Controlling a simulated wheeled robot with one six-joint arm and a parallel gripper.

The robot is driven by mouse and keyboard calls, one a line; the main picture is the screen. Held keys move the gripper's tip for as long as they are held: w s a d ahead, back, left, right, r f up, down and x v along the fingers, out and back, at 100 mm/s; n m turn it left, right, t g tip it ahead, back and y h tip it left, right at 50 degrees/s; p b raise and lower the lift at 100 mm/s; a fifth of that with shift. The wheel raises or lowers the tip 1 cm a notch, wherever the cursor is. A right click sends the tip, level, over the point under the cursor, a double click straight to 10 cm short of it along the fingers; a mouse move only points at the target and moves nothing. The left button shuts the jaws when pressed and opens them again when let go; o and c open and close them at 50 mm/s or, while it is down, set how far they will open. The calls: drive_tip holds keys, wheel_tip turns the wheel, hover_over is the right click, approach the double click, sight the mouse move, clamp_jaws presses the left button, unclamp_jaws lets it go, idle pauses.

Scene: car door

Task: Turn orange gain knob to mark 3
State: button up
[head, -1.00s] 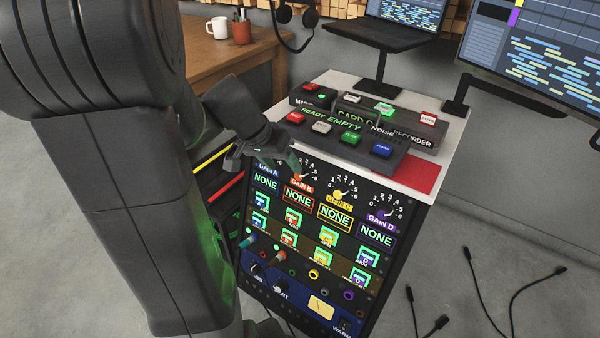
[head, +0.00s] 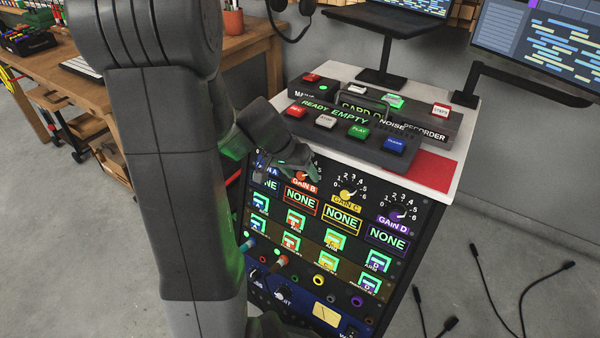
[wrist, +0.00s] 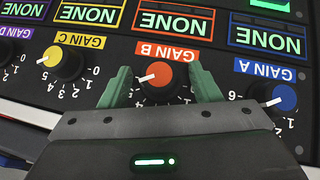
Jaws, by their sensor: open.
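The orange gain knob (wrist: 160,78) is on the panel above the GAIN B label in the head view, and appears upside down in the wrist view. Its white pointer line points left in the wrist view, toward the high-number side of its dial. My gripper (wrist: 162,84) is open, with one green finger on each side of the orange knob. I cannot tell whether either finger touches it. In the head view my gripper (head: 302,168) covers much of this knob and its dial. The fingers and palm hide most of the dial numbers in the wrist view.
The yellow GAIN C knob (wrist: 62,62) and blue GAIN A knob (wrist: 278,98) flank it closely. The purple GAIN D knob (head: 396,216) is farther along. The recorder box (head: 350,135) sits on the cabinet top above. Cables (head: 520,310) lie on the floor at right.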

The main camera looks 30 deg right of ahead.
drive_tip(key=c, duration=1)
drive_tip(key=shift+f+b, duration=0.15)
drive_tip(key=shift+b, duration=0.3)
drive_tip(key=shift+w+a+f+n+g+h+b, duration=0.15)
drive_tip(key=shift+n+g+h+b, duration=0.55)
drive_tip(key=shift+b, duration=0.35)
drive_tip(key=shift+n+g+h+b, duration=0.6)
drive_tip(key=shift+n+g+b, duration=0.2)
drive_tip(key=shift+b, duration=0.2)
drive_tip(key=shift+w+a+f+n+g+h+b, duration=0.1)
drive_tip(key=shift+n+g+h+b, duration=0.7)
drive_tip(key=shift+n+h+b, duration=0.2)
drive_tip(key=shift+n+g+h+b, duration=0.4)
drive_tip(key=shift+n+h+b, duration=0.15)
drive_tip(key=shift+n+h, duration=0.45)
